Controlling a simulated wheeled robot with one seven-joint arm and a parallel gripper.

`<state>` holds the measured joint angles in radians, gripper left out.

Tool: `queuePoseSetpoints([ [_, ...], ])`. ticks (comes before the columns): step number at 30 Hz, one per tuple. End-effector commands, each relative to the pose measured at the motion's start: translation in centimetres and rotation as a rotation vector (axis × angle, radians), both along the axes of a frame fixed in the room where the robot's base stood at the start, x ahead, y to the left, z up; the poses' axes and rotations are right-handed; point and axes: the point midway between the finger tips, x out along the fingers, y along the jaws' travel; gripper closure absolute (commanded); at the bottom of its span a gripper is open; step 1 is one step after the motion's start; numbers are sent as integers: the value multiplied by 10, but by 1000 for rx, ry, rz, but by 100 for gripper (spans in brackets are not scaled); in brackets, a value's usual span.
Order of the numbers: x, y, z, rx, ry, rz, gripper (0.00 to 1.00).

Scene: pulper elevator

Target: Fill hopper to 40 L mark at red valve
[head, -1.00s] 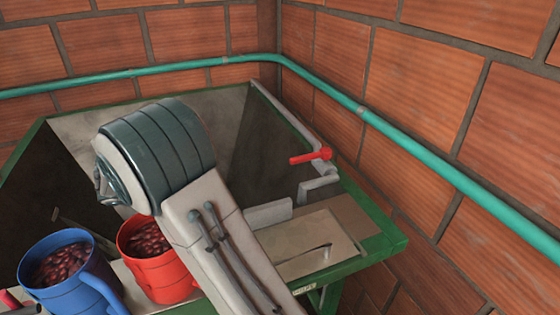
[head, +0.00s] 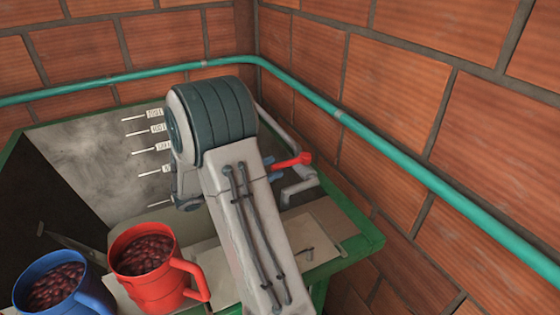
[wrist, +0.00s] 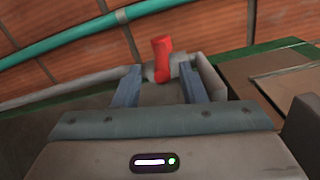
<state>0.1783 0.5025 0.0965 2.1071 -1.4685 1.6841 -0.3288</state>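The red valve (head: 293,160) has a lever handle on a grey pipe along the right side of the green-rimmed hopper (head: 365,232). In the wrist view, the red valve handle (wrist: 162,58) stands upright in the gap between the fingertips of my gripper (wrist: 158,68). The fingers are apart, and neither visibly touches the handle; I cannot tell the depth between them. The hopper's pale back wall carries several white level marks with labels (head: 158,128), too small to read surely. My arm hides part of the hopper's inside.
A red mug (head: 146,262) and a blue mug (head: 60,290), both holding dark red cherries, stand at the front left. A grey crank-shaped bar (head: 300,190) is just below the valve. A teal pipe (head: 342,118) runs along the brick walls behind.

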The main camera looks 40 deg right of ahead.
Motion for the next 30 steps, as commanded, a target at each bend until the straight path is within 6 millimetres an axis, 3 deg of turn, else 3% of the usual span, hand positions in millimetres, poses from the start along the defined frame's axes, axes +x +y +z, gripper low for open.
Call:
queuePoseSetpoints([
  [3, -6, -22, 3, 1, 1, -2, 62],
  [9, -10, -42, 1, 1, 1, 1, 62],
  [20, -11, -47, 0, 0, 0, 3, 62],
  [24, -11, -46, 0, 0, -1, 3, 98],
  [30, -10, -46, 1, -2, -3, 6, 100],
])
